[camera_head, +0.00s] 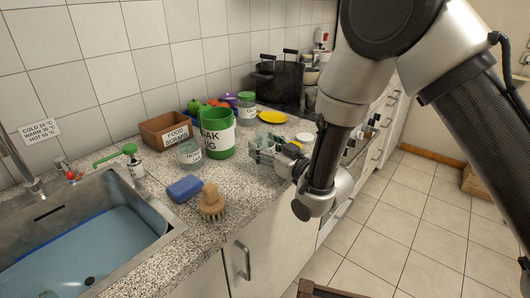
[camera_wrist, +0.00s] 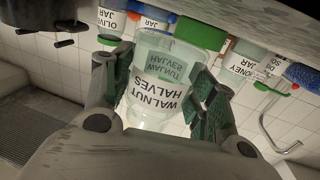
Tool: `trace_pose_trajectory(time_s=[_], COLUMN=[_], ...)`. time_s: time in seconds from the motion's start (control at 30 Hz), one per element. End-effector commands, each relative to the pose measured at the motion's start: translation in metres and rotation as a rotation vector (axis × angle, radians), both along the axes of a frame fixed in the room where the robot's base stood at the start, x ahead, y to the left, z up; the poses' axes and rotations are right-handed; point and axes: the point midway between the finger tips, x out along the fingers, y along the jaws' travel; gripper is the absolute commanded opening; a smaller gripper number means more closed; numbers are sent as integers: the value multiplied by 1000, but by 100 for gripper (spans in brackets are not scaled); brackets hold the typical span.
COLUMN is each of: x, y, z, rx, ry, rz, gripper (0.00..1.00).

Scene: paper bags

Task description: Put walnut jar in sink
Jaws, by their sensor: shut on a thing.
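The walnut jar (camera_wrist: 163,85) is clear, with a label reading "WALNUT HALVES". It fills the middle of the wrist view, between the two fingers of my gripper (camera_wrist: 160,98), which is shut on it. In the head view my gripper (camera_head: 265,152) is over the right part of the counter, right of the green tub. The jar is pale and partly hidden by the fingers there; I cannot tell whether it touches the counter. The sink (camera_head: 172,232) is at the lower left, with a metal rim and bluish water inside.
A yellow plate (camera_head: 272,117) and dark pot (camera_head: 278,80) are behind.

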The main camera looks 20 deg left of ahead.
Motion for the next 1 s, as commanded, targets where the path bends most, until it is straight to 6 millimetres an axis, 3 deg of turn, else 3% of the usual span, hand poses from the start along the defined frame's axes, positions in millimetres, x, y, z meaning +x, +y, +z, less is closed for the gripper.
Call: trace_pose_trajectory(time_s=[0.1,0.47,0.5,0.6,1.0], x=[0,0,0,0,-2], y=[0,0,0,0,-3], z=[-17,-20,-21,-21,-21], rx=[-2,1,0,1,-1], ry=[1,-1,0,-1,1], rz=[0,0,0,0,0], gripper=[29,29,59,77,79])
